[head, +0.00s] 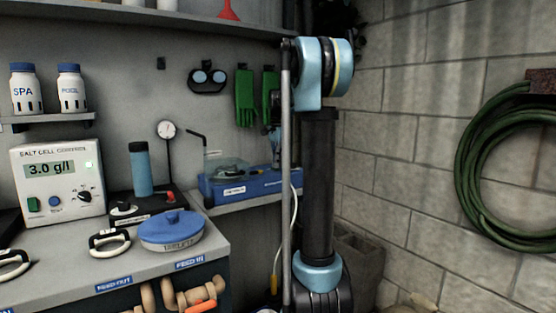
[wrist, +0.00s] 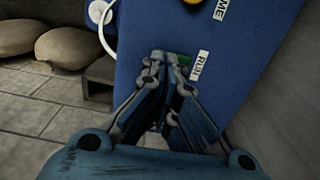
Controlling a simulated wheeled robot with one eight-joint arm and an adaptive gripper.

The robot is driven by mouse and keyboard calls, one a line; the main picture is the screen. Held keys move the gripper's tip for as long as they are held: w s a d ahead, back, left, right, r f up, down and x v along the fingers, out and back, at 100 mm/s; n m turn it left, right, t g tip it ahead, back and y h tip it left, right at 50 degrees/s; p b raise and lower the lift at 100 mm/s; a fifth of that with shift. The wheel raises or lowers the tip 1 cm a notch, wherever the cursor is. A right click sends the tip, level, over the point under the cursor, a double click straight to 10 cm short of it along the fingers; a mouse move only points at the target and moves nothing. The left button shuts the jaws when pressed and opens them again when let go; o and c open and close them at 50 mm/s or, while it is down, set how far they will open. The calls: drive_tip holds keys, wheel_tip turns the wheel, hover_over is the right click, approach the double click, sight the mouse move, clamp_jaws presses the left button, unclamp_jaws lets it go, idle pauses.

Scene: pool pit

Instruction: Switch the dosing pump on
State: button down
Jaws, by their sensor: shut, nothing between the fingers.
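The dosing pump is a blue box (head: 235,187) on a low shelf in the head view, with a clear rounded part on top. Its blue face (wrist: 150,25) fills the upper wrist view. It carries a "RUN" label (wrist: 200,67) and a label ending in "ME" (wrist: 220,9). A small green part (wrist: 184,60), perhaps the RUN switch, shows beside the RUN label, partly hidden by my fingertips. My gripper (wrist: 171,60) is shut and empty, its tips at or just above that green part. I cannot tell whether they touch. My arm hides part of the pump in the head view.
A white cable (wrist: 104,32) runs from the pump's side. Left of the pump stand a blue bottle (head: 141,169), a blue-lidded tub (head: 171,230) and the salt cell control box (head: 58,183). Green gloves (head: 245,97) hang behind. A hose (head: 468,180) hangs on the right wall.

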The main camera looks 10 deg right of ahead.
idle(0.3)
drive_tip(key=shift+s+d+f+t, duration=0.1)
drive_tip(key=shift+s+f+t, duration=0.05)
drive_tip(key=shift+f+t, duration=0.15)
drive_tip(key=shift+w+r, duration=0.1)
drive_tip(key=shift+w, duration=0.15)
drive_tip(key=shift+w+a+r, duration=0.15)
drive_tip(key=shift+w+a, duration=0.2)
drive_tip(key=shift+w, duration=0.2)
wheel_tip(320, 180, up, 14)
drive_tip(key=s, duration=0.2)
drive_tip(key=shift+d, duration=0.45)
drive_tip(key=shift+s+f, duration=0.1)
drive_tip(key=shift+f, duration=0.1)
